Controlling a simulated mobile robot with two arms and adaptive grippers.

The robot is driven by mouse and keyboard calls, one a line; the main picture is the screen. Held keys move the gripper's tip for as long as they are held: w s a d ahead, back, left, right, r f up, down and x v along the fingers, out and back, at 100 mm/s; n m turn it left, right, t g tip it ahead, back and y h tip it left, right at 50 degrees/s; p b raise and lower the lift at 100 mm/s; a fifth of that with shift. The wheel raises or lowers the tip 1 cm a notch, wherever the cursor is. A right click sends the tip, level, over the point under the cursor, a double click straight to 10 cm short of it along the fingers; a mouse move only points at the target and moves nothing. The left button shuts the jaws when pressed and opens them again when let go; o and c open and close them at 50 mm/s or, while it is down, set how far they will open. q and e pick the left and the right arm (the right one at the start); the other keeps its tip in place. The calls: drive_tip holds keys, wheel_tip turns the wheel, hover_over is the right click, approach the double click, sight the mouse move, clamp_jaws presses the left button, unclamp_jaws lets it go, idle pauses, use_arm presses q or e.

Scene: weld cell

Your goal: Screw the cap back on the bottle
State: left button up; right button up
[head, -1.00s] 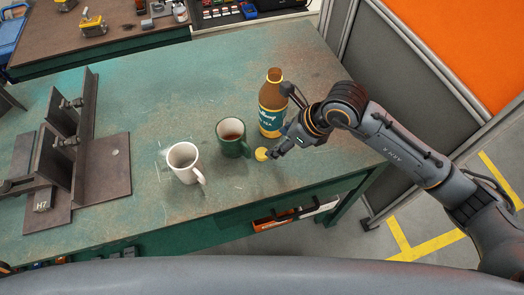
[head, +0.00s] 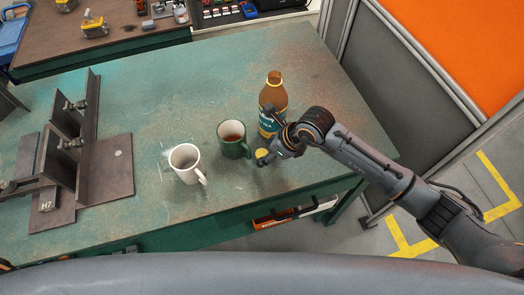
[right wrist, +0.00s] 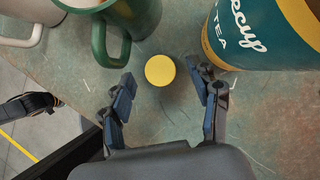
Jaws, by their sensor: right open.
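The yellow cap (head: 262,153) lies on the green workbench (head: 110,215). In the right wrist view the cap (right wrist: 160,70) sits between the tips of my right gripper (right wrist: 163,88), slightly beyond them, with space on both sides. My right gripper (head: 268,152) is open and empty, low over the bench. The brown bottle (head: 273,95) with a teal label stands upright just behind it; its neck shows no cap. In the right wrist view the bottle (right wrist: 262,30) is close to the right finger. My left gripper is not in view.
A green mug (head: 233,140) with dark liquid stands left of the cap, its handle toward my gripper. A white mug (head: 186,163) stands further left. A metal fixture (head: 100,165) occupies the bench's left side. The bench behind the mugs is clear.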

drive_tip(key=shift+w+a+f, duration=0.1)
drive_tip(key=shift+a+f, duration=0.1)
drive_tip(key=shift+f, duration=0.25)
drive_tip(key=c, duration=0.8)
drive_tip(key=shift+r, duration=0.2)
